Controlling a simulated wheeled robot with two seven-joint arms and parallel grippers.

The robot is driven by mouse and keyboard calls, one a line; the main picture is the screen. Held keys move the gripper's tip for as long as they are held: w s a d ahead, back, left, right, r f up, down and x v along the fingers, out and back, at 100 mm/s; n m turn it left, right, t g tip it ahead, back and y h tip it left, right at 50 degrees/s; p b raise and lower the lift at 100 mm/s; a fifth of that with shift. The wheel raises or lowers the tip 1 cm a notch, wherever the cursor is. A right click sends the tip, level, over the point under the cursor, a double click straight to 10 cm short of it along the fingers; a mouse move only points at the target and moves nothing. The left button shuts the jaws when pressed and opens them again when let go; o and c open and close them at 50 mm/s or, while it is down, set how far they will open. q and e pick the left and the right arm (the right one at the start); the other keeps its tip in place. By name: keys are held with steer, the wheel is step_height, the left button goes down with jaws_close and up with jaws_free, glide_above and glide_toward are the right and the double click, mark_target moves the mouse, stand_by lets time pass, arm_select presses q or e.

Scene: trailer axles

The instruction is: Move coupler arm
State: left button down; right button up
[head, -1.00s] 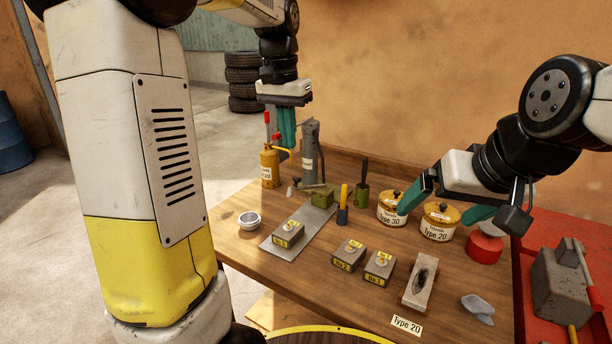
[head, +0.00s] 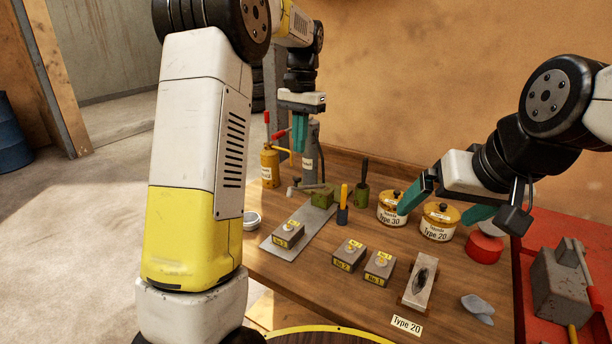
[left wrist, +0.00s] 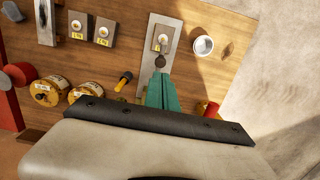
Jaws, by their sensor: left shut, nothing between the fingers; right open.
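A grey metal plate (head: 282,238) lies on the wooden table and also shows in the left wrist view (left wrist: 150,65). At its far end sits a green block (head: 322,197) with a thin grey arm (head: 306,187), probably the coupler arm, ending in a small knob. A weight block (head: 289,235) stands on the plate's near end. My left gripper (head: 299,150) points down above the far end of the plate, its teal fingers shut and empty. In the left wrist view its fingers (left wrist: 162,92) hide most of the green block. My right gripper (head: 448,200) is open and empty near the tins.
Type 30 (head: 391,208) and Type 20 (head: 439,222) tins stand at the right. A yellow oil can (head: 269,167) and a grey cylinder (head: 309,163) stand at the back. A cup (left wrist: 203,45) is beside the plate.

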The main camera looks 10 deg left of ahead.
mark_target(299, 180)
arm_select(q)
steer(key=shift+s+a+f, duration=0.1)
steer(key=shift+s+f, duration=0.1)
steer(key=shift+f, duration=1.5)
steer(key=shift+s+a+f, duration=0.1)
steer(key=shift+s+f, duration=0.05)
steer(key=shift+f, duration=1.5)
steer(key=shift+f, duration=2.2)
steer(key=shift+w+d, duration=0.1)
steer(key=shift+w, duration=0.05)
steer(key=shift+w+d+r, duration=0.3)
steer(key=shift+w, duration=0.35)
steer(key=shift+w+d+r, duration=0.25)
steer(key=shift+w, duration=0.4)
